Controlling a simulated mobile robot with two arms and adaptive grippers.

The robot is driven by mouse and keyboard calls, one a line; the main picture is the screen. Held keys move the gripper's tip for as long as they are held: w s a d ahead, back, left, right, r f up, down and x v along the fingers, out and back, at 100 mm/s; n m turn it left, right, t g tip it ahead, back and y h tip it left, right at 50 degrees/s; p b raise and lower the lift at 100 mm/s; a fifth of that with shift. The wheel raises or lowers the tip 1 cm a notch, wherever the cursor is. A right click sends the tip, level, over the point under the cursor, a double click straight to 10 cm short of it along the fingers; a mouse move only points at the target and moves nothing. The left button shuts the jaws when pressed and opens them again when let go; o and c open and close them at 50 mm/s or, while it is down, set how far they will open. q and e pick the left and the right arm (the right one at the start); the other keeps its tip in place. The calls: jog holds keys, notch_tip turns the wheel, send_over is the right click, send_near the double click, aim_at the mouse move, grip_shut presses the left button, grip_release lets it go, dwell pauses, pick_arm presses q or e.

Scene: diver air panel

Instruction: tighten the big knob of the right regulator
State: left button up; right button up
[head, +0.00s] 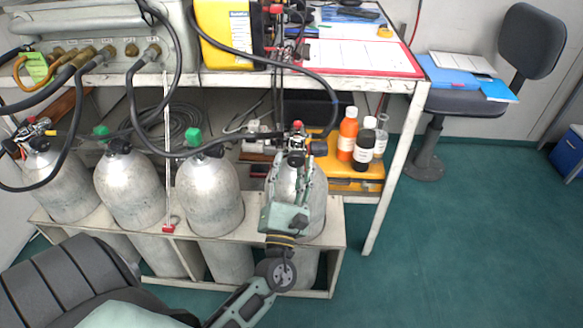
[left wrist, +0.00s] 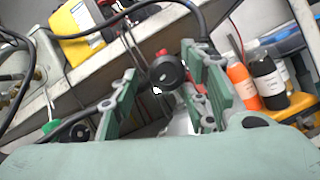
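The right regulator (head: 298,142) sits on top of the rightmost silver cylinder (head: 318,205), with a red cap above and dark round parts. In the left wrist view a round black knob (left wrist: 167,74), which looks like the big knob, faces the camera with a red part behind it. My left gripper (head: 291,170) is in front of this regulator, over the cylinder's top. In the left wrist view its green fingers (left wrist: 160,82) are apart, one on each side of the knob. I cannot tell whether they touch it. My right gripper is not in view.
More cylinders (head: 130,185) stand left in a white rack (head: 335,238), one with another regulator (head: 35,130). Black hoses loop above them. Orange and dark bottles (head: 348,135) stand close right of the regulator. The bench edge (head: 375,84) overhangs behind.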

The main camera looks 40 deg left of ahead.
pick_arm(q)
jog(key=v, duration=1.2)
